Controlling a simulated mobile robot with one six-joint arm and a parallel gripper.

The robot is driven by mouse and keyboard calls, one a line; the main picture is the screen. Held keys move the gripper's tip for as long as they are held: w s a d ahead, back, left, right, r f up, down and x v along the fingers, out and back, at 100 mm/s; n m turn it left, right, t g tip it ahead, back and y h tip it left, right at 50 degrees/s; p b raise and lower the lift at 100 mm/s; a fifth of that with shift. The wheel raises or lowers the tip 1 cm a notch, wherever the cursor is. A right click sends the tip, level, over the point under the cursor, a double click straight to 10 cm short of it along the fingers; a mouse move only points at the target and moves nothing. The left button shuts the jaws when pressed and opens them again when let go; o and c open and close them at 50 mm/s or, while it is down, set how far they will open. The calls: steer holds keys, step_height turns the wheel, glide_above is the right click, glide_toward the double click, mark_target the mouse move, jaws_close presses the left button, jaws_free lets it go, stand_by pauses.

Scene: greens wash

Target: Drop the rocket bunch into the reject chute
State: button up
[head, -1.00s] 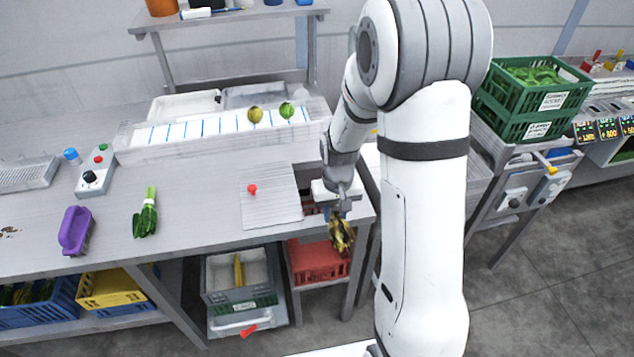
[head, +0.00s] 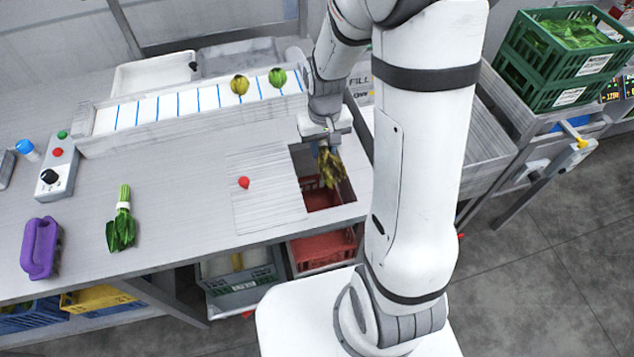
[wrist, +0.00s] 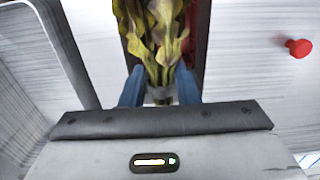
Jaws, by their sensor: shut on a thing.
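My gripper (head: 326,146) is shut on a yellowish, wilted rocket bunch (head: 330,170). The bunch hangs leaves down over the reject chute (head: 318,198), a rectangular opening in the bench with a red crate showing below. In the wrist view the blue fingertips (wrist: 160,90) close on the stem end of the bunch (wrist: 155,32), and its leaves point away over the dark opening. The chute's lid (head: 268,195) with a red knob (head: 243,182) lies on the bench to the left of the opening.
Green crates (head: 545,95) stand at right.

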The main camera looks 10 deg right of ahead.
steer(key=f+b, duration=0.2)
steer(key=f, duration=0.1)
steer(key=f+b, duration=0.1)
steer(key=f, duration=0.1)
steer(key=shift+d+f, duration=0.2)
steer(key=shift+d, duration=0.05)
steer(key=o, duration=1.1)
steer(key=shift+c, duration=0.2)
steer(key=shift+r, duration=0.1)
step_height(320, 180, up, 7)
steer(key=shift+f+b, duration=0.1)
steer(key=shift+b, duration=0.2)
steer(key=shift+r, duration=0.45)
